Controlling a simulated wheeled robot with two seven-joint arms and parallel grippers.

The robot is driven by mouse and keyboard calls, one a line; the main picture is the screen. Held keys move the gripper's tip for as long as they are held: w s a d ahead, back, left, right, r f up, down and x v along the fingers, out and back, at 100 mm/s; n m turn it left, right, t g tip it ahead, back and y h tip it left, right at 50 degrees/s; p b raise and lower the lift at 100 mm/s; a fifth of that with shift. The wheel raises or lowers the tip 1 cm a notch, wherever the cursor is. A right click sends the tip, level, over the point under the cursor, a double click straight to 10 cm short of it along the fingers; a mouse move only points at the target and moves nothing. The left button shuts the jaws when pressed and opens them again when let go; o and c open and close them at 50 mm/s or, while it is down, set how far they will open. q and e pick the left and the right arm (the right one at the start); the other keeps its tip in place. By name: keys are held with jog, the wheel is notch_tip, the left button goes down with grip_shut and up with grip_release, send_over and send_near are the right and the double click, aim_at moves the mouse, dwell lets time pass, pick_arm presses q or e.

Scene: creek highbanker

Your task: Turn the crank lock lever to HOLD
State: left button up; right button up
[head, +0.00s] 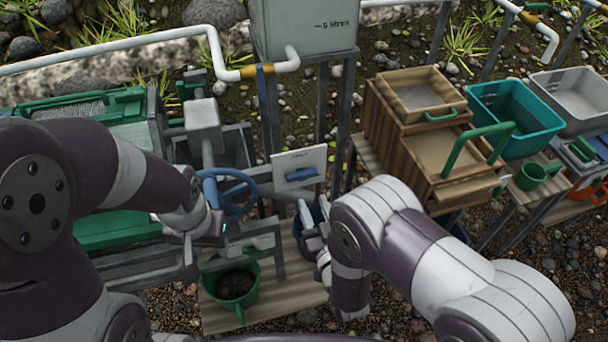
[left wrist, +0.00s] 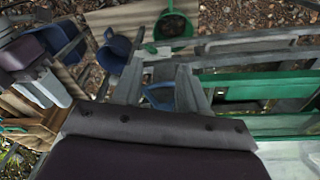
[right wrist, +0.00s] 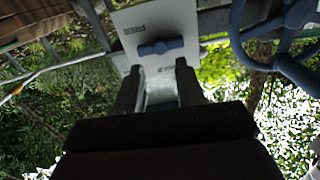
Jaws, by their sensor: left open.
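A white plate (head: 299,157) stands upright in the middle of the head view. A blue lever (head: 302,174) lies about level across its lower part. The lever (right wrist: 160,46) also shows in the right wrist view, with small labels that I cannot read. My right gripper (head: 308,228) is open and empty just below the plate, its fingers pointing towards it and apart from the lever. My left gripper (head: 204,240) is open beside the lower edge of the blue crank wheel (head: 228,192). Blue shows between its fingers in the left wrist view; I cannot tell whether they touch it.
A green bucket (head: 238,285) of dark material stands below my left gripper. A grey water tank (head: 304,27) stands behind the plate. Wooden boxes (head: 418,97) and a teal tub (head: 512,113) stand at the right. My right arm covers the lower right.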

aim_at(303, 178)
jog(key=w+m+b, duration=0.1)
jog(key=w+m, duration=0.1)
jog(key=m, duration=0.3)
jog(key=w+a+m+b, duration=0.1)
jog(key=w+m, duration=0.1)
jog(key=m, duration=0.4)
jog(key=w+a+m+b, duration=0.1)
jog(key=w+m, duration=0.1)
jog(key=m, duration=0.4)
jog(key=shift+w+f+b, duration=0.2)
jog(key=shift+w+b, duration=0.1)
jog(key=shift+w+a+r, duration=0.2)
jog(key=shift+w+a, duration=0.05)
jog(key=shift+w, duration=0.35)
